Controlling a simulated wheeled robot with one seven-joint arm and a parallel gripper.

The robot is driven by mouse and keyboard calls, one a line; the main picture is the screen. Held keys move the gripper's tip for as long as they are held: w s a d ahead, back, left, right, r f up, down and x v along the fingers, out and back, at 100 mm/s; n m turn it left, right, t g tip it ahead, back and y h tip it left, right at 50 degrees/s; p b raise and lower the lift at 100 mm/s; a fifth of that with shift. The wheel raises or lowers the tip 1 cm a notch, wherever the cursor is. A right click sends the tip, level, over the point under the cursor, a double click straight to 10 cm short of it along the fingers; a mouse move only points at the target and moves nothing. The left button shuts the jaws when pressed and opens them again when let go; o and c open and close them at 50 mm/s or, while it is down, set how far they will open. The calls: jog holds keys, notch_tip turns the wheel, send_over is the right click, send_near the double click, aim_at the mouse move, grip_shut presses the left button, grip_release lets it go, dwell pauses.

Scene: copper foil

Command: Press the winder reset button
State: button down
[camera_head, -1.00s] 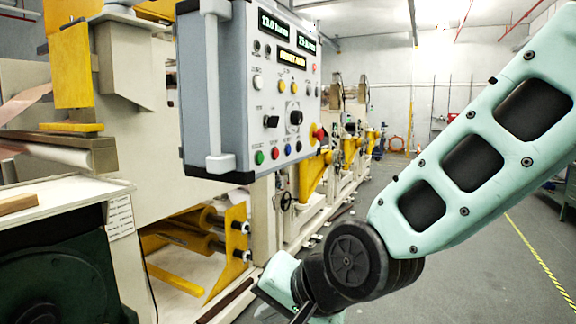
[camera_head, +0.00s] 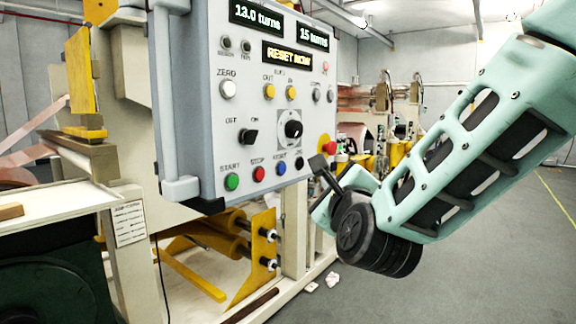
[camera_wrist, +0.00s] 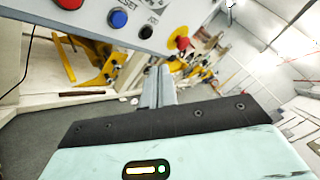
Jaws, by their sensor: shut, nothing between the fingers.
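The grey control panel (camera_head: 225,130) fills the middle of the head view, with its display reading "RESET NOW". The blue button (camera_head: 281,168), labelled RESET, is in its bottom row between the red STOP button (camera_head: 258,173) and a small black knob (camera_head: 299,163). It also shows at the top of the wrist view (camera_wrist: 118,18), tilted. My gripper (camera_head: 318,163) is shut and empty, its dark tip by the panel's lower right corner, right of the blue button. In the wrist view my gripper's fingers (camera_wrist: 155,88) point below and right of the blue button. No contact with it is visible.
A red emergency stop on a yellow base (camera_head: 328,146) sits close to my gripper at the panel's right edge. A green START button (camera_head: 232,181) is at left. Yellow rollers and machine frame lie below the panel. Grey floor (camera_head: 460,270) is open at right.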

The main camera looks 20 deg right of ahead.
aim_at(282, 169)
jog(key=shift+w+d+r+m, duration=0.15)
jog(key=shift+d+r+m, duration=0.1)
jog(key=shift+d+m, duration=0.1)
jog(key=shift+a, duration=0.1)
jog(key=w+a+p, duration=0.1)
jog(key=w+a, duration=0.4)
jog(key=w, duration=0.2)
jog(key=shift+p, duration=0.35)
jog(key=shift+w+a+f+b, duration=0.1)
jog(key=shift+w+a+b, duration=0.1)
jog(key=shift+b, duration=0.25)
dwell(1.6)
